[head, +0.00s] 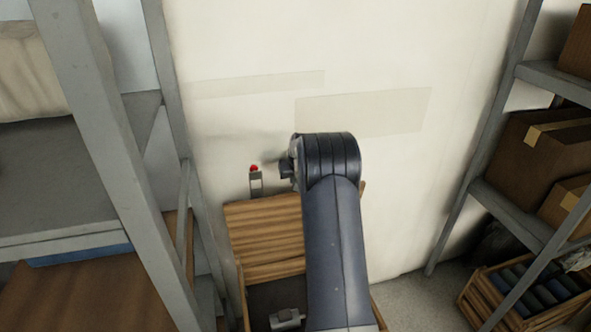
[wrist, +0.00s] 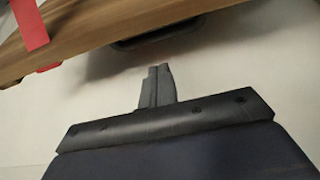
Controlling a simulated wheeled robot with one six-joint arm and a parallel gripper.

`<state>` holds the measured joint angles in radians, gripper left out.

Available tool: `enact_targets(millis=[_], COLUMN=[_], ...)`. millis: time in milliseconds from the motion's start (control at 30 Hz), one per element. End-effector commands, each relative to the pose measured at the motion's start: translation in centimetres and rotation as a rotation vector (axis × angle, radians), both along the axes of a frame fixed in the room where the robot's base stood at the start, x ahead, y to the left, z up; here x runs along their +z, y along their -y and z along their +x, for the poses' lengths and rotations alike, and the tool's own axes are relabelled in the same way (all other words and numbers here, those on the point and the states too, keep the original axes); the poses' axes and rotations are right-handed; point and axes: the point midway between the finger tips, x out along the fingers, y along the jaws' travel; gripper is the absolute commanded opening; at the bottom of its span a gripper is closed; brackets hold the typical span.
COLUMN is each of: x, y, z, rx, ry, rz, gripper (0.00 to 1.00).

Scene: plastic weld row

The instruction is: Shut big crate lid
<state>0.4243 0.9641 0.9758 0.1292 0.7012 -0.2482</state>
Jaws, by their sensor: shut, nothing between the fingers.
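The big crate (head: 241,297) stands below my arm against the pale wall, its dark inside partly showing. Its slatted wooden lid (head: 265,237) is raised at the back, and my arm covers its right side. In the wrist view a wooden panel (wrist: 120,22), seemingly the lid, crosses the top, with a dark handle-like bar (wrist: 160,36) along its edge. My gripper (wrist: 157,68) is shut and empty, its tips just short of that bar with a small gap. In the head view my wrist hides the fingertips.
A grey post with a red tip (head: 254,168) stands behind the lid. A grey metal object (head: 286,318) lies in the crate. A shelf rack (head: 130,150) stands close on the left. Another rack (head: 508,212) with cardboard boxes and a small slatted crate (head: 483,296) are at right.

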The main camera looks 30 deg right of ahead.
Motion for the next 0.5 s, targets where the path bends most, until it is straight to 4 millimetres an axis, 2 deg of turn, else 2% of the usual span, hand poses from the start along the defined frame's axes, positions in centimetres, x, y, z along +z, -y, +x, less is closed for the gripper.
enact_targets(millis=[200,500], x=[-0.1,-0.5], y=[-0.6,-1.0], z=[-2.4,-3.8], rx=[-0.001,0.0], ry=[-0.001,0.0], rz=[0.001,0.0], gripper=[0.0,0.0])
